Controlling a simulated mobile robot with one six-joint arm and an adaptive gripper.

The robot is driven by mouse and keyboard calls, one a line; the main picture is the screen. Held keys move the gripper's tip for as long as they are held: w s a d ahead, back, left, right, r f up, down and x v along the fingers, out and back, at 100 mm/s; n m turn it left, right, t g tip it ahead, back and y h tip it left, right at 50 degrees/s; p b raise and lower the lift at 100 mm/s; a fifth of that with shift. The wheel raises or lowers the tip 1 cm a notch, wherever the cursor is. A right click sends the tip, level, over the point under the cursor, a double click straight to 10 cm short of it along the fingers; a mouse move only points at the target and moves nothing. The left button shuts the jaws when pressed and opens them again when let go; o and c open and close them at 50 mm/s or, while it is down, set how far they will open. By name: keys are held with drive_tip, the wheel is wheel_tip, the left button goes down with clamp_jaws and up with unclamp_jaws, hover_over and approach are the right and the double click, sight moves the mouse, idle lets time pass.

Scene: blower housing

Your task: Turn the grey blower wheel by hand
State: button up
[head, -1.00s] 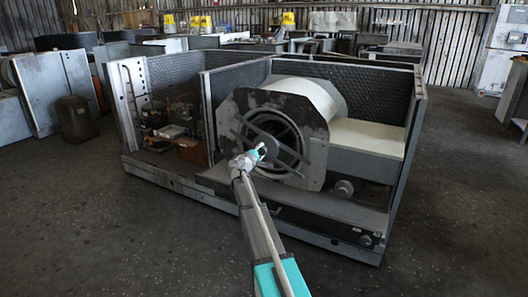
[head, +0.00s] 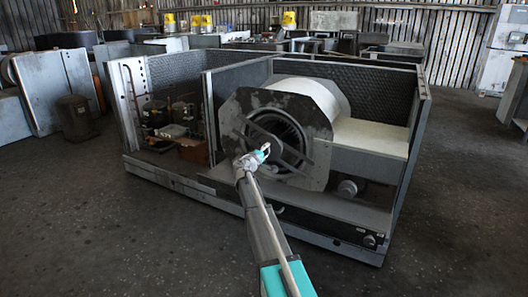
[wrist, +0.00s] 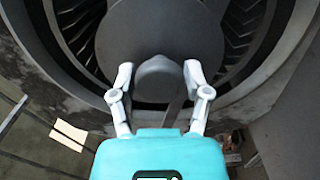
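The grey blower wheel sits inside the round opening of the dark housing plate (head: 312,165) in the head view. In the wrist view its curved vanes (wrist: 77,30) show on both sides of a dark round disc (wrist: 160,30) at the centre. A rounded grey knob (wrist: 160,78) stands out in front of the disc. My gripper (wrist: 158,75) is open, with one finger on each side of the knob and a narrow gap on both sides. In the head view my gripper (head: 267,149) is in front of the lower middle of the opening.
A dark diagonal bar (head: 282,147) crosses the opening. The metal cabinet wall (head: 415,140) encloses the blower, with a low front rail (head: 330,230). Compressor parts (head: 178,130) fill the left bay. The floor (head: 110,235) in front is clear.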

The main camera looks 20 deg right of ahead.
drive_tip(key=o, duration=0.3)
drive_tip(key=shift+a, duration=0.15)
drive_tip(key=shift+w, duration=0.1)
drive_tip(key=shift+a, duration=0.1)
drive_tip(key=v, duration=1.2)
idle(0.4)
